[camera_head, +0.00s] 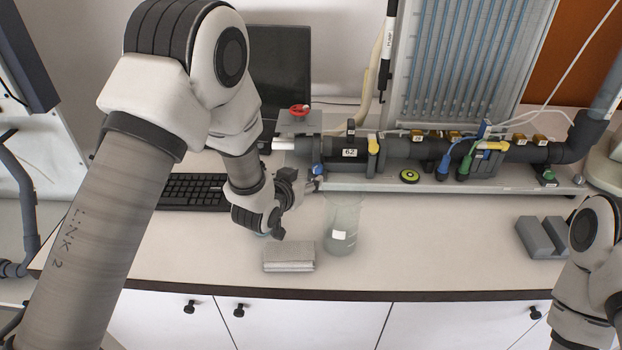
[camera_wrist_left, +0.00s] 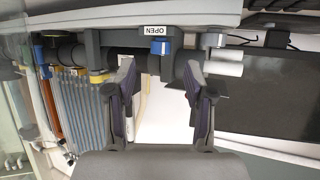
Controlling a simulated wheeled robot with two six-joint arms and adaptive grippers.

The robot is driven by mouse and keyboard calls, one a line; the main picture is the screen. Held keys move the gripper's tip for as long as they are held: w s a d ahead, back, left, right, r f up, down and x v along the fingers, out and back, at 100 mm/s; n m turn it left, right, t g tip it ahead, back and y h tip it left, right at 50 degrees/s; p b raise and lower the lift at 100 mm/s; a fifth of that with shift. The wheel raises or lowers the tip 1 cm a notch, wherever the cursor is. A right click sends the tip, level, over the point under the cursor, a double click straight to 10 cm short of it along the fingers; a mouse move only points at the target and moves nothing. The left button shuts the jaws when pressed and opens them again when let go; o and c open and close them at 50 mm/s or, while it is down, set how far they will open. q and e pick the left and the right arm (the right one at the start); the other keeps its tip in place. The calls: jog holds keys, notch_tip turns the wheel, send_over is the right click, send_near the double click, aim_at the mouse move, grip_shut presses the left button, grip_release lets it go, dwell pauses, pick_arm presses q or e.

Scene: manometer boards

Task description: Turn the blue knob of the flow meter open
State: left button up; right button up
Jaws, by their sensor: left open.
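The flow meter is part of a dark horizontal pipe assembly (camera_head: 400,150) at the back of the table. The blue knob (camera_wrist_left: 160,47) shows in the left wrist view, beside a white label reading OPEN (camera_wrist_left: 155,30). In the head view a small blue spot near the pipe's left end, by my gripper, looks like this knob (camera_head: 318,170). My left gripper (camera_head: 308,186) is open and faces the pipe's left end. In the left wrist view its fingertips (camera_wrist_left: 160,75) are apart, with the knob beyond the gap between them; they do not appear to touch it. My right gripper is out of view.
A glass flask (camera_head: 343,228) stands just right of my left gripper, with a grey block (camera_head: 289,256) in front. A keyboard (camera_head: 193,192) lies left. Grey blocks (camera_head: 541,238) sit right; the middle-right tabletop is clear.

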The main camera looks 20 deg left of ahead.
aim_at(315, 171)
pick_arm(q)
jog(key=x, duration=0.2)
jog(key=p+x, duration=0.1)
jog(key=x, duration=0.2)
jog(key=shift+a+r, duration=0.1)
jog(key=shift+r, duration=0.15)
jog(key=shift+w+f, duration=0.4)
jog(key=shift+w, duration=0.15)
jog(key=shift+s+r, duration=0.15)
grip_shut()
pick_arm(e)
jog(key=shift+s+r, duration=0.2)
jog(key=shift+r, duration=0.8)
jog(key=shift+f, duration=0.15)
pick_arm(q)
jog(key=shift+d+n+y+b, duration=0.35)
jog(key=shift+n+y, duration=0.35)
jog(key=shift+y, duration=0.1)
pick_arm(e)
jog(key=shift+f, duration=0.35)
pick_arm(q)
jog(key=shift+a, duration=0.1)
grip_release()
